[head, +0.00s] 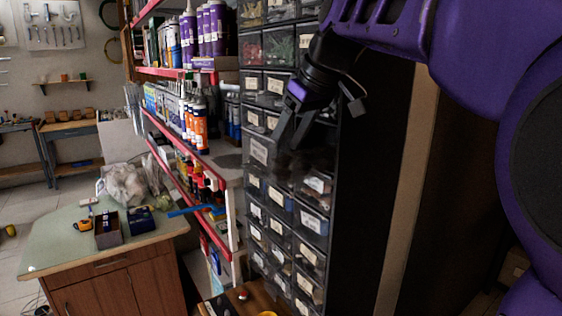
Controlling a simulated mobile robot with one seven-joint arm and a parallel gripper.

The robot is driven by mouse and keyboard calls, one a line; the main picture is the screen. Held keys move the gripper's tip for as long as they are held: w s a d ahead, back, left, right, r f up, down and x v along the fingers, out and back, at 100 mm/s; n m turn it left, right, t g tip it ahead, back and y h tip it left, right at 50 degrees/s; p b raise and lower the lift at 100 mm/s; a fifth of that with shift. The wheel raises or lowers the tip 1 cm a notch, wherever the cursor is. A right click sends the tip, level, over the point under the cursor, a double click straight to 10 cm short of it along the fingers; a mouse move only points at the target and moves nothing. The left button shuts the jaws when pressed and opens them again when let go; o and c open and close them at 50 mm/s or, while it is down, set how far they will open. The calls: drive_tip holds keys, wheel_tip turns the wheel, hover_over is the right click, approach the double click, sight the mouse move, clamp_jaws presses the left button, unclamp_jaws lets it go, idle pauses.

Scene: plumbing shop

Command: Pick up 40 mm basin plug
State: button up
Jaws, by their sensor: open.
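My gripper (287,138) is open in the upper middle of the head view, its fingers pointing down in front of the drawer cabinet (346,190). The fingertips are close to a dark area in the column of small drawers, where one drawer (305,172) seems to stand out; I cannot tell whether they touch it. I cannot make out the 40 mm basin plug. The inside of the drawer near the fingers is too dark to read.
Labelled drawers fill the cabinet front. Left of it, red-edged shelves (178,145) hold bottles and tubes. A wooden surface (262,301) with small items lies below. A counter (70,248) with boxes stands at left, with open floor (30,210) beyond.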

drive_tip(key=shift+x, duration=1.25)
clamp_jaws()
drive_tip(key=shift+r, duration=0.1)
